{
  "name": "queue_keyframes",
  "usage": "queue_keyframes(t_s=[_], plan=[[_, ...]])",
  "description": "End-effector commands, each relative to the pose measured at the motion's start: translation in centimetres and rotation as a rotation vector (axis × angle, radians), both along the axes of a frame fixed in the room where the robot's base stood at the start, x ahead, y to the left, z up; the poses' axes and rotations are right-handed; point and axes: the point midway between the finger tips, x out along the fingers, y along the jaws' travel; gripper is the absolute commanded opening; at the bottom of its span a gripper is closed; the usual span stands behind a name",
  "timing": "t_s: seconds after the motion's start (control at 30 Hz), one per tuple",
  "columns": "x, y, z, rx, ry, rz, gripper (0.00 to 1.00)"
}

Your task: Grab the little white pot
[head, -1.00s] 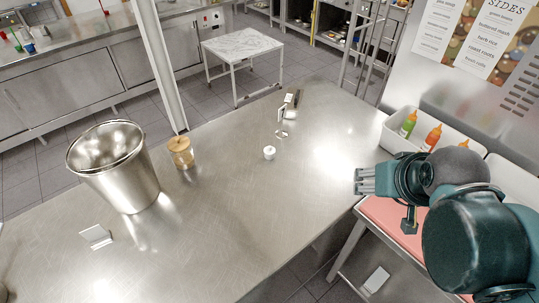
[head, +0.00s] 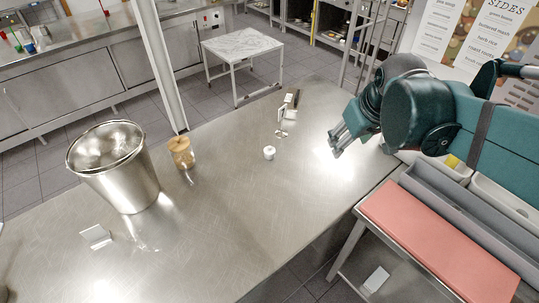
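A little white pot (head: 269,153) stands upright on the steel counter (head: 235,215), near its middle. My gripper (head: 334,146) is above the right part of the counter, to the right of the pot and apart from it. Its fingers point down and left. They look spread and nothing shows between them, though they are small in the view.
A steel bucket (head: 130,185) and a wood-coloured jar (head: 181,152) stand left of the pot. A small white card-like item (head: 96,237) lies at the front left. Small items (head: 283,112) stand behind the pot. The counter between pot and gripper is clear.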

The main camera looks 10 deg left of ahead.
Motion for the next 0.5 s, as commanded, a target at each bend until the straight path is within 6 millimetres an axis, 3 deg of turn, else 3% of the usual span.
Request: queue_keyframes(t_s=[0.5], plan=[[7.5, 4.6, -2.0, -0.070, 0.087, 0.200, 0.49]])
